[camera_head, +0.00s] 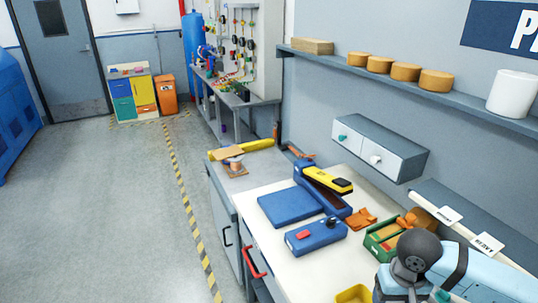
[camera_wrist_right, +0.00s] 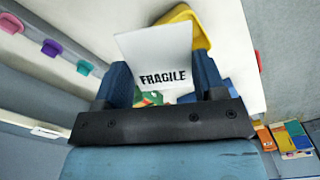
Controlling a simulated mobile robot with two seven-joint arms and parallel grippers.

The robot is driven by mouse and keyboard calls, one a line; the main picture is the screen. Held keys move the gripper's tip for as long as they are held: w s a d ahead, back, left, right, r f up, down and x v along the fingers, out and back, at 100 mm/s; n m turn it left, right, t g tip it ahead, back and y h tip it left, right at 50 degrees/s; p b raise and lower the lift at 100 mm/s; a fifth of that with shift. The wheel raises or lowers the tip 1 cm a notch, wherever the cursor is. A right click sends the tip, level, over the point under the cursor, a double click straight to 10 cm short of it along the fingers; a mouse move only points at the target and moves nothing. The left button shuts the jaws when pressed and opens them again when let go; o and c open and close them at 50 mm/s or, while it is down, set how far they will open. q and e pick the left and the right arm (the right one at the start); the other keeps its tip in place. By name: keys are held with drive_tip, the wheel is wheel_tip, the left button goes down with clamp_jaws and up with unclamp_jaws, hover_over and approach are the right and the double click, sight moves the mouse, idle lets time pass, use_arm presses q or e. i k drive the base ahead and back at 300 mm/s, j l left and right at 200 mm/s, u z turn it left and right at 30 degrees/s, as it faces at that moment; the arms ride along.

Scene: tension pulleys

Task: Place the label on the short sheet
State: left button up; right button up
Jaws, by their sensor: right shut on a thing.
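The label is a white card (camera_wrist_right: 155,52) printed "FRAGILE". It stands up between the blue fingers of my right gripper (camera_wrist_right: 163,80), which is shut on it. In the head view my right arm comes in at the lower right, and its fingers and the held label are hidden or out of frame. My left gripper is not in view.
The white table (camera_head: 270,240) holds a blue flat device (camera_head: 290,206), a blue box (camera_head: 316,237), a stapler-like tool (camera_head: 328,180) and a yellow tray (camera_head: 353,295). Two more white cards, one (camera_head: 447,214) plain and one (camera_head: 487,243) reading "HEAVY", lie on the ledge at right. A drawer unit (camera_head: 380,148) hangs above.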

sight(228, 152)
drive_tip(key=i+j+u, duration=0.1)
drive_tip(key=u, duration=0.25)
drive_tip(key=i+j+u, duration=0.1)
drive_tip(key=u, duration=0.3)
drive_tip(key=i+u, duration=0.2)
drive_tip(key=u, duration=0.15)
drive_tip(key=i, duration=2.9)
drive_tip(key=i+z, duration=0.65)
drive_tip(key=k+z, duration=0.1)
drive_tip(key=z, duration=0.4)
